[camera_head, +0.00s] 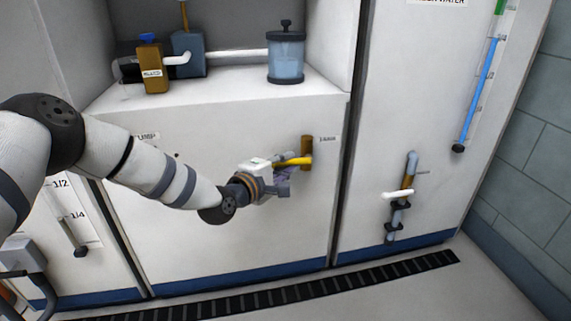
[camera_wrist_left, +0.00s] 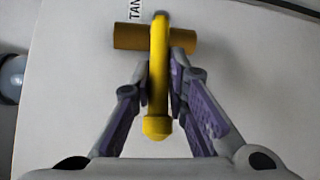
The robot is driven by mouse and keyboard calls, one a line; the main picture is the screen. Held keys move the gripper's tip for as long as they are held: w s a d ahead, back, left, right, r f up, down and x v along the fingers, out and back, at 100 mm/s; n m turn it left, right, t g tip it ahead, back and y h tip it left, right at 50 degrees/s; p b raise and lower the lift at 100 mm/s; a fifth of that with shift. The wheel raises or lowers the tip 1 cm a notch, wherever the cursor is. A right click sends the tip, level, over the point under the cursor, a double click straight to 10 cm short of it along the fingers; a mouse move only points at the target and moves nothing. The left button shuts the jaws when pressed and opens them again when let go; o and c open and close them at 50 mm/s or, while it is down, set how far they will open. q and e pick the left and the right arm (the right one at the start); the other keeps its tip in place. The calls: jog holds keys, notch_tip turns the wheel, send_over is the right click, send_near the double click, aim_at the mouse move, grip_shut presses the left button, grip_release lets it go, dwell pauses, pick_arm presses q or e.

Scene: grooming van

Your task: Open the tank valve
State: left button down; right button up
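In the head view the lever points left from the stub, into my left gripper (camera_head: 283,181). In the left wrist view the yellow lever (camera_wrist_left: 158,85) runs between the two purple-padded fingers of my left gripper (camera_wrist_left: 159,80). The fingertips close in on both sides of the lever, near the brown stub (camera_wrist_left: 128,37), and seem to touch it. My right gripper is not in view.
Another valve (camera_head: 399,196) with a white handle is on the right panel. A black floor grate (camera_head: 300,290) runs along the cabinet base.

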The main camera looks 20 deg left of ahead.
pick_arm(q)
jog(key=shift+r+p, duration=0.3)
jog(key=shift+p, duration=0.2)
jog(key=r+m+g+p, duration=0.1)
jog(key=p, duration=0.2)
jog(key=r+m+g+y+p, duration=0.1)
jog(key=p, duration=0.2)
jog(key=shift+w+d+r+m+g+y, duration=0.1)
jog(key=shift+d+r+m+g+y, duration=0.1)
jog(key=shift+d+m+g+y, duration=0.1)
jog(key=p, duration=0.1)
jog(key=m+g+y+p, duration=0.1)
jog(key=shift+w+d+r+p, duration=0.15)
jog(key=shift+r+p, duration=0.1)
jog(key=shift+p, duration=0.15)
jog(key=shift+g+p, duration=0.3)
jog(key=shift+g, duration=0.1)
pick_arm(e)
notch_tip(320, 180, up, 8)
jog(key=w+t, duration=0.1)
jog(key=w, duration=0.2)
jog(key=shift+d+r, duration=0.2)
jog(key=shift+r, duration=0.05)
pick_arm(q)
jog(key=shift+f, duration=0.1)
jog(key=c, duration=1.6)
grip_release()
